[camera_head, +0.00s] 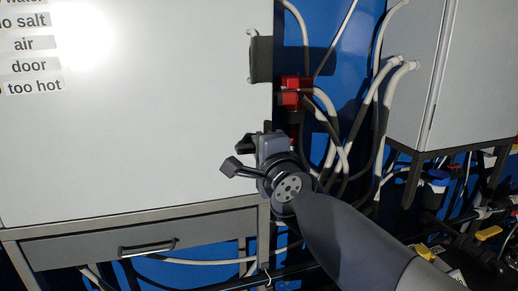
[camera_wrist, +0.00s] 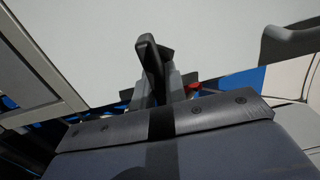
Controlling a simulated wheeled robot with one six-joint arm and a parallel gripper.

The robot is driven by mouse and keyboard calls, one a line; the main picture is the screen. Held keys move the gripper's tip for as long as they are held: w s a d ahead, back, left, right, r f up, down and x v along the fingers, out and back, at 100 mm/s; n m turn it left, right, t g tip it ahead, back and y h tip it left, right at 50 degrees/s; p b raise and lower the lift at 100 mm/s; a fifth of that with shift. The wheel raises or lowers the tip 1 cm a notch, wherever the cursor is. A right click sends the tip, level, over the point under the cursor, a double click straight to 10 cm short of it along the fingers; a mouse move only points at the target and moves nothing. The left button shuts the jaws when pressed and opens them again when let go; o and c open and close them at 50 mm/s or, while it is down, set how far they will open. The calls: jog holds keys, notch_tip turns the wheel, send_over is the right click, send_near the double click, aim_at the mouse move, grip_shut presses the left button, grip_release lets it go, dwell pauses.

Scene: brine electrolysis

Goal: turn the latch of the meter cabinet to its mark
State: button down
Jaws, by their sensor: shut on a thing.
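The large pale grey cabinet (camera_head: 150,110) fills the left of the head view; its flat face (camera_wrist: 220,30) also fills the top of the wrist view. I cannot tell from any label that it is the meter cabinet. My gripper (camera_head: 258,147) is at its lower right edge. In the wrist view my gripper (camera_wrist: 160,88) is shut on a black lever, which looks like the latch (camera_wrist: 149,55). The lever stands up, slightly tilted, between the grey fingers. In the head view the latch is mostly hidden by my gripper and wrist. No mark for the latch can be made out.
A dark grey bracket (camera_head: 260,58) sits higher on the cabinet's right edge. A red fitting (camera_head: 296,91) and pale hoses (camera_head: 330,125) hang just right of my gripper. A drawer (camera_head: 140,240) lies below. A second grey cabinet (camera_head: 475,75) stands at the right.

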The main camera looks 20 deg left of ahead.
dwell(0.3)
jog(key=c, duration=1.4)
grip_release()
jog(key=shift+c, duration=0.2)
jog(key=p+v, duration=0.1)
jog(key=v, duration=1)
jog(key=shift+p, duration=0.35)
jog(key=shift+w+a, duration=0.1)
jog(key=shift+b+x, duration=0.85)
jog(key=shift+x, duration=4.55)
